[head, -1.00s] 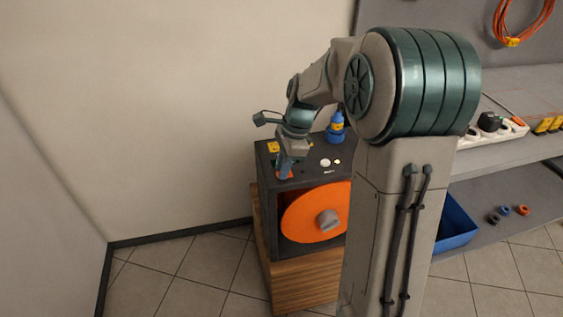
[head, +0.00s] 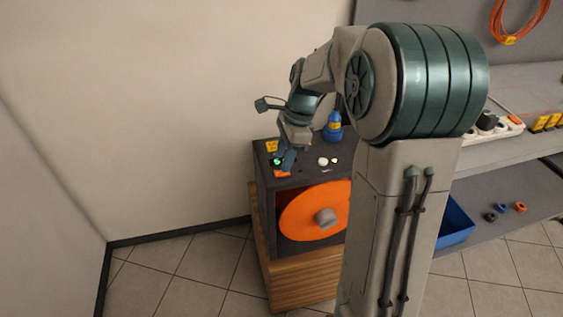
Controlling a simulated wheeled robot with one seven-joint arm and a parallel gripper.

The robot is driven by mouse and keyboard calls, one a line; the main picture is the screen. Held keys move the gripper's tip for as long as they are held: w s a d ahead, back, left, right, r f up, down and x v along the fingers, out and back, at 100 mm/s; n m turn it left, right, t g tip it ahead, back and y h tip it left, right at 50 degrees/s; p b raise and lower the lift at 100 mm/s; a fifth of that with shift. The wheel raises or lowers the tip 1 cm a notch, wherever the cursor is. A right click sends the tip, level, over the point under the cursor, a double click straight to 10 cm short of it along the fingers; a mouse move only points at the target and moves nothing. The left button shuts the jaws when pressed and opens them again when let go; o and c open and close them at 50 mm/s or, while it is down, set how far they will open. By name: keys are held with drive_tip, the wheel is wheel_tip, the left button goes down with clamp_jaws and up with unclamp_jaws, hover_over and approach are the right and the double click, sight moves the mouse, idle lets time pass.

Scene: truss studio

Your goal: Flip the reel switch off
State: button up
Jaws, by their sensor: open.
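The reel box (head: 262,205) is a dark housing with an orange reel disc (head: 300,212) in its open front. It stands on a wooden cabinet (head: 300,280). On its top, near the left front corner, is a small switch with a green-lit spot (head: 277,161) and an orange part (head: 282,173). My gripper (head: 284,160) is over this corner, pointing down, with its fingers beside the switch. The fingers partly hide the switch, so I cannot tell its position or whether they touch it. My gripper is open and holds nothing visible.
To the right are a shelf with a power strip (head: 510,127) and a blue bin (head: 455,222). The left floor is free.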

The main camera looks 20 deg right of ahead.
drive_tip(key=p+v, duration=0.1)
drive_tip(key=v, duration=0.9)
drive_tip(key=shift+r, duration=0.25)
drive_tip(key=s+a+n+t+h+p, duration=0.1)
drive_tip(key=s+n+p, duration=0.3)
drive_tip(key=s+n, duration=0.5)
drive_tip(key=s+a+r+n+t+h+p, duration=0.1)
drive_tip(key=s+n+p, duration=0.3)
drive_tip(key=s+n, duration=0.4)
drive_tip(key=shift+s+a+r+n+t+h, duration=0.25)
drive_tip(key=shift+s+a+n+t+h, duration=0.4)
drive_tip(key=shift+s, duration=1.15)
drive_tip(key=shift+a+m+g, duration=0.2)
drive_tip(key=shift+m+g, duration=0.05)
